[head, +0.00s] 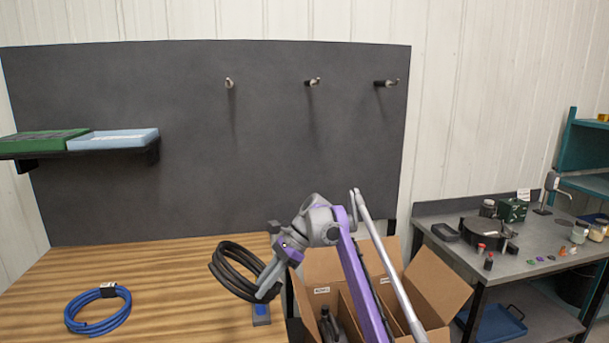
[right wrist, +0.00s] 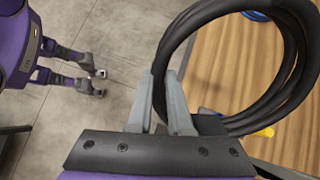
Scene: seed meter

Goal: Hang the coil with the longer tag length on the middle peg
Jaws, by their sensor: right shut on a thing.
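A black coil (head: 216,262) hangs in my right gripper (head: 268,285), which is shut on its strand above the right part of the wooden table. The coil also fills the upper right of the right wrist view (right wrist: 293,75), gripped between the fingers (right wrist: 172,100). I see no readable tag on it. A blue coil (head: 71,313) lies flat on the table at the left, with a black-and-white tag (head: 108,290) on its top. The middle peg (head: 312,82) is bare, between the left peg (head: 229,84) and right peg (head: 386,83), also bare. My left gripper is not in view.
A dark board (head: 180,160) stands behind the table (head: 170,290). A shelf with green (head: 45,143) and blue (head: 115,139) trays projects at left. An open cardboard box (head: 440,290) stands right of the table. A small blue-topped item (head: 261,311) lies near the table's right edge.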

